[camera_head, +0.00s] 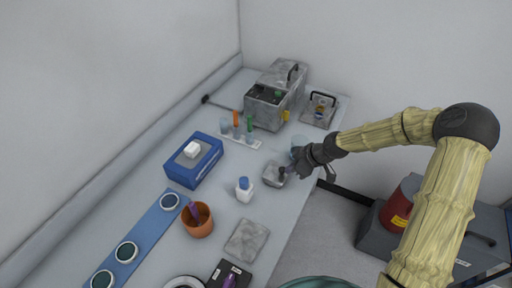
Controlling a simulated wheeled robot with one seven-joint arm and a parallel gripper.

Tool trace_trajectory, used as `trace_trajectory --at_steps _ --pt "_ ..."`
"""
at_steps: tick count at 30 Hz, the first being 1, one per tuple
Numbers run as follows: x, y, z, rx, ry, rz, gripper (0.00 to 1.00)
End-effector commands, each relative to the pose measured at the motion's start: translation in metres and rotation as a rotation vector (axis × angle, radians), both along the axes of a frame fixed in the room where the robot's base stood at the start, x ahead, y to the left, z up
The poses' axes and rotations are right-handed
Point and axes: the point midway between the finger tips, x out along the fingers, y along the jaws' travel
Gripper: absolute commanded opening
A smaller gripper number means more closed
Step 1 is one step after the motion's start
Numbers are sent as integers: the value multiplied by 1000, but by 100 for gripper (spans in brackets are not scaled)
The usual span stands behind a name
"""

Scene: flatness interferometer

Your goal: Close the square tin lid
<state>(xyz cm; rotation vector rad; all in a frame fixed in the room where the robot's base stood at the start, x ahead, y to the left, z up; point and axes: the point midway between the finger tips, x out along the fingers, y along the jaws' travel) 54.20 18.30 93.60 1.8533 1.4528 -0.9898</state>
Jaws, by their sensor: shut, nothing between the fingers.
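A small grey, squarish tin (271,179) sits near the right edge of the table. My gripper (285,172) is at its upper right side, with the fingers shut and empty. The fingertips look very close to the tin or touching it; I cannot tell which. The gripper and wrist hide part of the tin's far side, and the picture is too small to tell how its lid stands.
A white bottle with a blue cap (244,189) stands left of the tin, and a grey square plate (247,240) lies nearer. A clear beaker (298,145) is behind my gripper.

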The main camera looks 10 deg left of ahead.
Motion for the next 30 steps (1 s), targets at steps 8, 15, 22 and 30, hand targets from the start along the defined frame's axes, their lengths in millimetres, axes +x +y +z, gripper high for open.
trace_trajectory --at_steps 8,15,22,30 --pt "-4 -2 -7 -4 12 2 0" --pt "-4 -2 -7 -5 15 3 0" --pt "-5 -2 9 -3 11 4 0" --pt "-5 -2 46 -1 0 7 0"
